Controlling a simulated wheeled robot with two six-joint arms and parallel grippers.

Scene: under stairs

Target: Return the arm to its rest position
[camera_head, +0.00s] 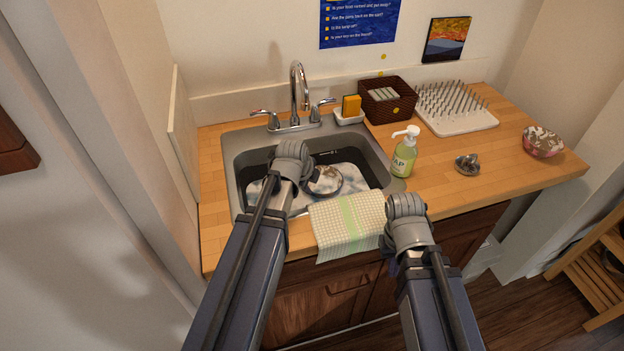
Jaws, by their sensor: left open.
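My left arm reaches up over the sink (232,165). Its gripper (307,172) is mostly hidden behind the wrist; a small dark part shows over the basin, and it is open. A round dish with a dark rim (338,188) lies among white suds in the sink, just right of that gripper. Whether the two touch cannot be told. My right arm reaches up at the counter's front edge, right of the checked towel (347,222). Its wrist hides its gripper.
On the wooden counter (440,185) stand a soap bottle (403,158), a brown basket (388,106), a white drying rack (462,123), a small metal item (467,165) and a patterned bowl (542,143). The faucet (299,88) and a sponge (351,104) are behind the basin.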

